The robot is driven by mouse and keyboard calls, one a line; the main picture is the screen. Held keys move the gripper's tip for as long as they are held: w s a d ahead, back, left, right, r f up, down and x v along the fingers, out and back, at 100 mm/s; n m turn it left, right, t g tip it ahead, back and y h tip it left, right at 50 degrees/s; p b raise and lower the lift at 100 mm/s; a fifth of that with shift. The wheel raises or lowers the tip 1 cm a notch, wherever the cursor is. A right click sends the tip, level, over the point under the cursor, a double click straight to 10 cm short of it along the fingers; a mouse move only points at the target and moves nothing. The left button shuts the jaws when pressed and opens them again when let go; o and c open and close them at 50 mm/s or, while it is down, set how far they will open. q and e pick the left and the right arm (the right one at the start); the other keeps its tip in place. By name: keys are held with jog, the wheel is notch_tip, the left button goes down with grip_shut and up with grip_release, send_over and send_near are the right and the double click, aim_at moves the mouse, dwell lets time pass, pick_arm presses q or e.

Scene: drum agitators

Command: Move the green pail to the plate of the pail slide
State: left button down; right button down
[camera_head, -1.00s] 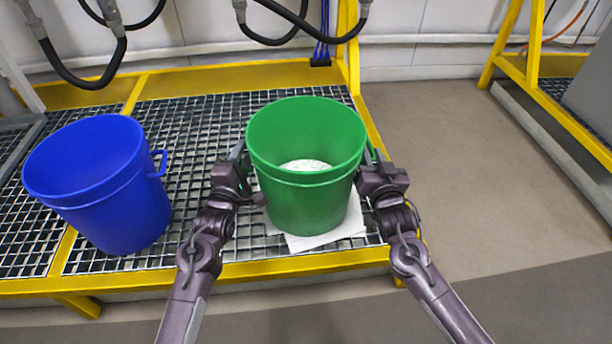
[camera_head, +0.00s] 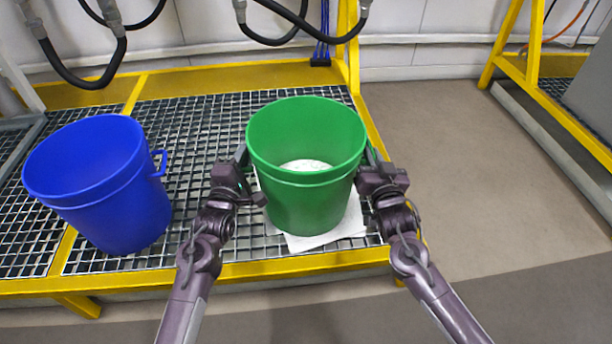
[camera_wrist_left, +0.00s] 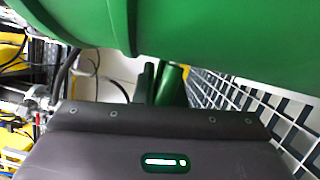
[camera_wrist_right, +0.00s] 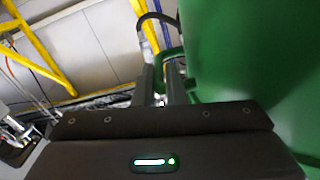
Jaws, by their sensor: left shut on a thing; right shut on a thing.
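The green pail (camera_head: 310,205) stands upright between my two grippers, with white contents at its bottom. It also fills much of the left wrist view (camera_wrist_left: 220,35) and the right wrist view (camera_wrist_right: 250,60). My left gripper (camera_head: 242,155) is shut on the pail's left handle (camera_wrist_left: 170,86). My right gripper (camera_head: 370,156) is shut on its right handle (camera_wrist_right: 171,54). A flat white sheet or plate (camera_head: 335,237) shows under the pail's front; I cannot tell if the pail rests on it or hangs just above. No other slide part is clearly visible.
A blue pail (camera_head: 105,190) with a side handle stands on the grating (camera_head: 195,130) to the left. The yellow frame (camera_head: 250,270) edges the platform. Black hoses (camera_head: 290,35) hang at the back. Open floor (camera_head: 460,170) lies to the right.

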pick_arm(q)
jog(key=shift+f, duration=0.1)
dwell(0.7)
jog(key=shift+r, duration=0.3)
pick_arm(e)
jog(key=shift+w+r, duration=0.1)
jog(key=shift+r, duration=0.2)
